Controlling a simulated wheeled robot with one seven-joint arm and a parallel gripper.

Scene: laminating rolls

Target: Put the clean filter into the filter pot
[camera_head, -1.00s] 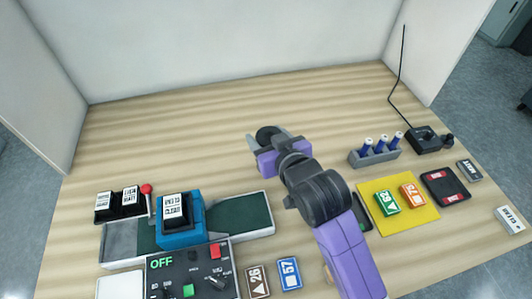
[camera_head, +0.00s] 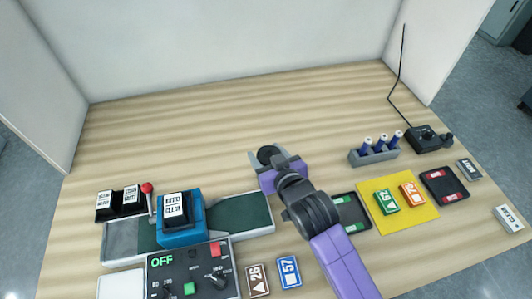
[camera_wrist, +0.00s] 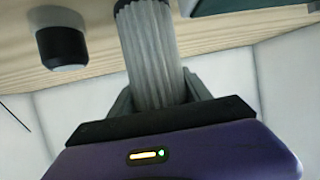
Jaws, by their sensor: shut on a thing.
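My gripper (camera_head: 270,158) is over the middle of the table. It is shut on the filter (camera_wrist: 150,50), a grey pleated cylinder, in the wrist view. In the head view, the filter's round dark end (camera_head: 267,154) shows between the fingers. The gap between filter and table is not clear. A short round thing, pale on one part and black on the other (camera_wrist: 62,45), stands apart from the filter at the wrist view's left. I cannot tell whether it is the filter pot. My arm hides part of the table in the head view.
A green belt (camera_head: 243,215) with a blue press (camera_head: 179,239) lies to the left. A control panel (camera_head: 192,272) is in front of it. To the right are a bottle rack (camera_head: 374,158), a dark tray (camera_head: 350,213) and a yellow mat (camera_head: 405,220). The back of the table is clear.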

